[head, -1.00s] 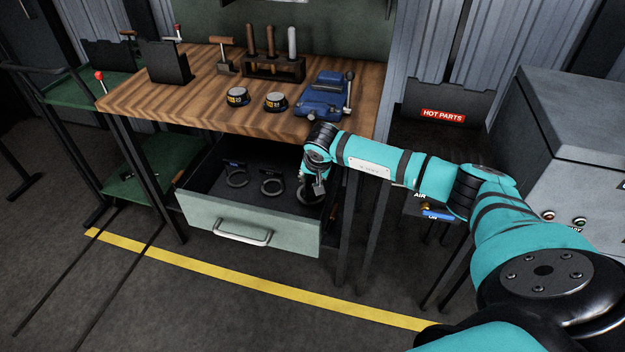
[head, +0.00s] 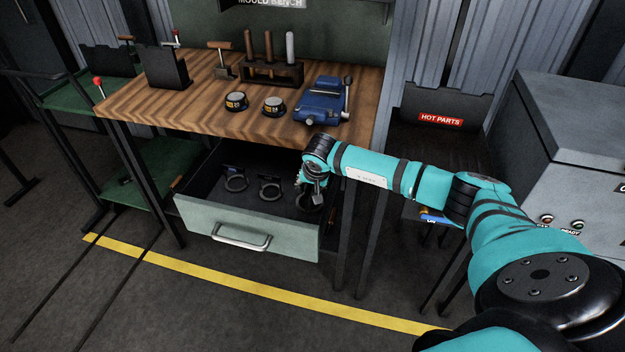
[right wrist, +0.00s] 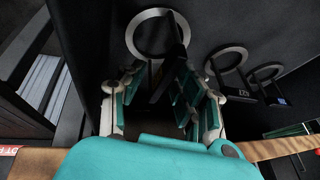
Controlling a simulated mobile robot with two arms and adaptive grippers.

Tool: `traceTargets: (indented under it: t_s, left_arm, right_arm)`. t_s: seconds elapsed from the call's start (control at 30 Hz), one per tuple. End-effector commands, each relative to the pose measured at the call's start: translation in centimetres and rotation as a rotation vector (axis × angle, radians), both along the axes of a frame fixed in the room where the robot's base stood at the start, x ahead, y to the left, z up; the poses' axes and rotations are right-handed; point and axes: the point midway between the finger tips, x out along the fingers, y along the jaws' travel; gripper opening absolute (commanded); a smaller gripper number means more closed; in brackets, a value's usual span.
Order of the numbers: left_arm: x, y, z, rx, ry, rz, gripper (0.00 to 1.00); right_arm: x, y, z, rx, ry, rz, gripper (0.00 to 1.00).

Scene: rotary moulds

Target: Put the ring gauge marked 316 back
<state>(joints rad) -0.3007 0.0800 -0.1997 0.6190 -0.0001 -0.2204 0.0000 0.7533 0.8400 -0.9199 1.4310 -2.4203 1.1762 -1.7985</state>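Several dark ring gauges lie in the open drawer (head: 247,243): one on the left (head: 236,184), one in the middle (head: 270,188), and one on the right (head: 309,203), partly hidden by my right gripper (head: 313,186). I cannot read a 316 marking on any of them. In the right wrist view my right gripper (right wrist: 162,100) has its fingers spread apart, with the dark upright part of the nearest ring gauge (right wrist: 133,42) showing between or just beyond them. The gauge's ring lies past the fingertips. I see no finger clamped on it. My left gripper is out of view.
The wooden bench top (head: 185,98) overhangs the drawer. A bench leg stands close to the right of my gripper. The drawer's front left floor is clear.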

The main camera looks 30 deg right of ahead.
Motion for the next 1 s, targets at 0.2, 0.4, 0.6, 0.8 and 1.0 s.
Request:
traceTargets:
  t_s: [0.2,0.4,0.6,0.8,1.0]
  left_arm:
    - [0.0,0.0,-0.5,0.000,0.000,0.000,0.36]
    - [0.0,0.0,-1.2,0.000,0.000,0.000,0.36]
    - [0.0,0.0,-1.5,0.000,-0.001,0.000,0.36]
    - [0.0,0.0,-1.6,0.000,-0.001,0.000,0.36]
    - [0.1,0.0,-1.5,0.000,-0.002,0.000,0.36]
  right_arm:
    - [-1.4,0.5,3.3,-0.001,-0.005,0.002,0.33]
    - [-3.2,1.2,7.3,-0.001,-0.005,0.003,0.33]
    - [-4.5,1.7,9.9,-0.001,-0.003,0.001,0.33]
    - [-5.0,1.8,10.8,-0.001,-0.001,0.000,0.33]
    - [-5.0,1.8,10.9,0.000,0.000,0.000,0.33]
